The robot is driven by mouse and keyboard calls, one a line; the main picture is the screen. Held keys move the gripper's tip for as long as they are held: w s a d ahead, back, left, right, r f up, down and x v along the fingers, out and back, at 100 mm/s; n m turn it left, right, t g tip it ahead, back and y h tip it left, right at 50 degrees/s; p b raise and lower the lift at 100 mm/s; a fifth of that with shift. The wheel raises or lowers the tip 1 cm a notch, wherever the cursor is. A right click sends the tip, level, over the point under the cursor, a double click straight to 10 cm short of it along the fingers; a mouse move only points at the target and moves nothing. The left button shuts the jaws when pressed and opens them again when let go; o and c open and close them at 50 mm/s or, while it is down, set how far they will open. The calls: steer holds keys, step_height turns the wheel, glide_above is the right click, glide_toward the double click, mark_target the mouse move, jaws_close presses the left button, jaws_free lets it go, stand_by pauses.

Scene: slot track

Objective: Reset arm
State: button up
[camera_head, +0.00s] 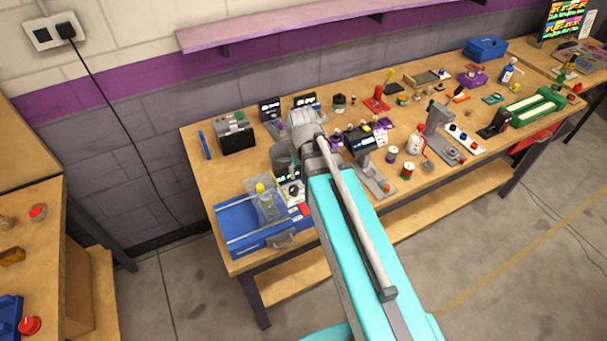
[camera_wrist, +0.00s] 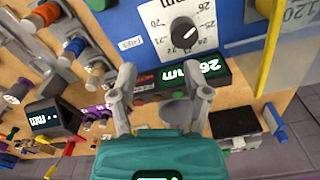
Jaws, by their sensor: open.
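My gripper (camera_wrist: 163,92) shows in the wrist view with its two grey fingers well apart and nothing between them. It is above the workbench (camera_head: 235,180). Beyond its fingers is a small box with a lit display (camera_wrist: 192,74). Above that box in the picture is a blue panel (camera_wrist: 235,18) with a white numbered dial plate and a black knob (camera_wrist: 184,33). The fingers look apart from the knob; whether they touch the box I cannot tell. In the head view my teal arm reaches over the bench and hides the fingertips.
A blue slide unit (camera_head: 238,222) stands at the bench's front left. Several spools, bottles and small devices crowd the bench to the right. A purple shelf (camera_head: 290,28) hangs on the wall. Floor in front is clear.

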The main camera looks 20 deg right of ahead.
stand_by(0.3)
steer(key=shift+n, duration=0.5)
steer(key=s, duration=0.4)
steer(key=shift+s, duration=0.35)
steer(key=shift+w, duration=0.1)
